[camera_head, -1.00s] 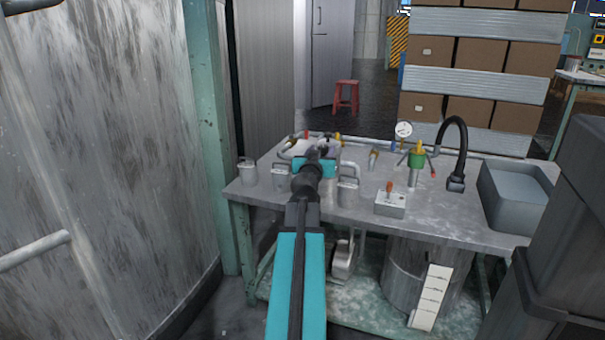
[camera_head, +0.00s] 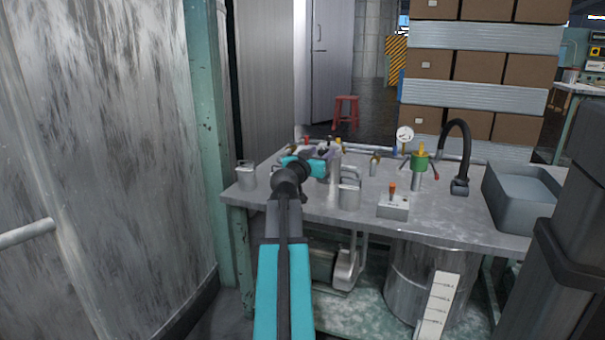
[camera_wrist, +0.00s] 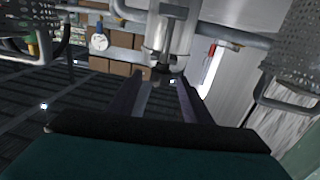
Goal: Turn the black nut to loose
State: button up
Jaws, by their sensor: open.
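My gripper (camera_wrist: 162,84) shows in the wrist view with its two dark fingers apart. A grey metal cylinder fitting (camera_wrist: 168,42) with a pipe stands just beyond the fingertips. A small dark part, which may be the black nut (camera_wrist: 161,76), shows at the fitting's end, roughly between the fingertips. I cannot tell whether the fingers touch it. In the head view, my teal gripper body (camera_head: 303,166) is over the back left of the workbench, among the pipes. The fingertips and the nut cannot be made out clearly there.
The metal workbench (camera_head: 325,205) carries metal cans with handles (camera_head: 348,192), a switch box (camera_head: 393,207), a green valve (camera_head: 418,160), a gauge (camera_head: 404,135), a black curved spout (camera_head: 461,150) and a grey basin (camera_head: 520,198). A large metal wall (camera_head: 100,150) stands close at left.

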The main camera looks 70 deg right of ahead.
jog(key=shift+a, duration=0.3)
jog(key=a, duration=1.1)
jog(key=shift+w, duration=0.25)
jog(key=a+b, duration=0.1)
jog(key=b, duration=0.1)
jog(key=shift+f+b, duration=0.1)
jog(key=shift+b, duration=0.2)
jog(key=shift+a+b, duration=0.4)
jog(key=shift+b, duration=0.45)
